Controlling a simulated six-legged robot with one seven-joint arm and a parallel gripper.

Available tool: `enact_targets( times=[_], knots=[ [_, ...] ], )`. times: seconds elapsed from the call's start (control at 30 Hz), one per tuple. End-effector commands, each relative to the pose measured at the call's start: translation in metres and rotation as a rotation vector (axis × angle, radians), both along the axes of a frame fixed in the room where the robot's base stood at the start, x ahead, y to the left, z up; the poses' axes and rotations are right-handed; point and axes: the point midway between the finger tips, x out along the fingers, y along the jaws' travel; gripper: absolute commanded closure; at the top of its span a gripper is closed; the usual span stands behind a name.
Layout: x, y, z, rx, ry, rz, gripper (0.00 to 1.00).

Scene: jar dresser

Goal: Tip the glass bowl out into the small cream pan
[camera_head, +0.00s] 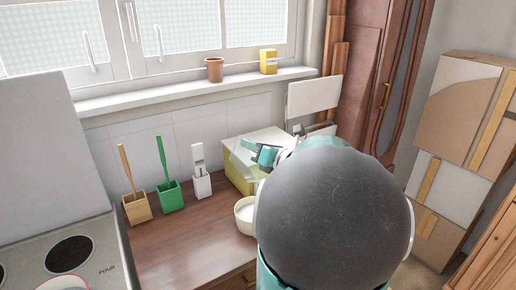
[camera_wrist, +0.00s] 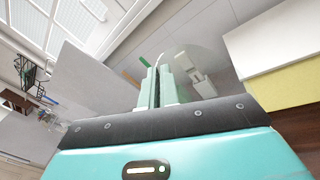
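The glass bowl (camera_head: 247,158) is a faint, see-through shape beside my teal gripper (camera_head: 264,155), raised above the wooden dresser top. In the wrist view my gripper (camera_wrist: 160,72) has its fingers close together, with the clear curved wall of the glass bowl (camera_wrist: 212,58) at the tips; it appears shut on the rim. The bowl looks tilted, and its contents cannot be made out. The small cream pan (camera_head: 240,217) stands on the dresser top below the gripper. Its right part is hidden behind my arm.
A yellow-sided box with a pale top (camera_head: 238,175) stands behind the pan. A white brush holder (camera_head: 202,186), a green one (camera_head: 170,197) and a wooden one (camera_head: 137,209) line the wall. A stove (camera_head: 60,245) is at left. The dresser's front left is clear.

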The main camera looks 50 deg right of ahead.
Motion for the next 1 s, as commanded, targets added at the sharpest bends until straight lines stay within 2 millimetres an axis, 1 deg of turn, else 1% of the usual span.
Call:
enact_targets(
  times=[0.17,0.47,0.6,0.8,1.0],
  knots=[
    [0.007,0.017,0.003,-0.156,0.066,0.001,1.00],
    [0.023,0.051,0.004,-0.493,0.225,0.001,1.00],
    [0.031,0.066,-0.006,-0.648,0.299,0.004,1.00],
    [0.039,0.084,-0.018,-0.854,0.395,0.003,1.00],
    [0.043,0.092,-0.024,-0.962,0.446,0.000,1.00]
  ],
)
